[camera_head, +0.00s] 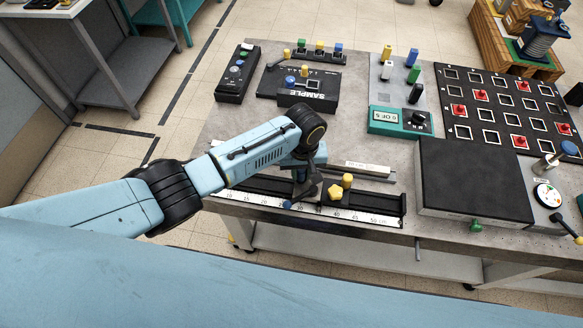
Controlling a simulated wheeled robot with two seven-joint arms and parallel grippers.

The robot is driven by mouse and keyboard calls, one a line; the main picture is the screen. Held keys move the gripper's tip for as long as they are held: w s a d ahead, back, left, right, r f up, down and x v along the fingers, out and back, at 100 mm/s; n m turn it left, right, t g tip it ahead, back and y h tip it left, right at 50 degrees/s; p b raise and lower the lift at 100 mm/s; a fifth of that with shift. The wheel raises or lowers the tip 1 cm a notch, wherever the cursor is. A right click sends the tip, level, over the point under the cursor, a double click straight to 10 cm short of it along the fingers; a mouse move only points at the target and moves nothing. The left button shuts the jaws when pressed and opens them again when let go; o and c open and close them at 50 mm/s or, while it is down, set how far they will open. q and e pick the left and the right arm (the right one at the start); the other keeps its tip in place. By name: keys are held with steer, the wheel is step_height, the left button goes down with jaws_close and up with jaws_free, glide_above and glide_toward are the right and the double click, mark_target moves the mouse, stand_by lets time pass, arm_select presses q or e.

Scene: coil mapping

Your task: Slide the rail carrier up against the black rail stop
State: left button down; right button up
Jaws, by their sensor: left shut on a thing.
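A black rail (375,213) with a white centimetre scale runs along the table's front edge. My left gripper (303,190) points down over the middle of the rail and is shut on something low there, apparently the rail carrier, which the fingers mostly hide. A small blue part (288,205) shows beside the fingertips. Just right of the gripper, a yellow star knob (336,192) and a yellow peg (347,181) stand at the rail, apparently on a black block. I cannot tell for sure which black part is the rail stop, or the exact gap. My right gripper is not in view.
A large black box (472,180) stands right of the rail. A green meter (400,122), a SAMPLE block (308,97) and a grid board with red pieces (505,110) are farther back.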

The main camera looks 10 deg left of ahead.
arm_select(q)
steer(key=shift+d, duration=0.1)
steer(key=c, duration=1.2)
jaws_free()
steer(key=shift+r, duration=0.15)
step_height(320, 180, up, 13)
steer(key=p, duration=0.1)
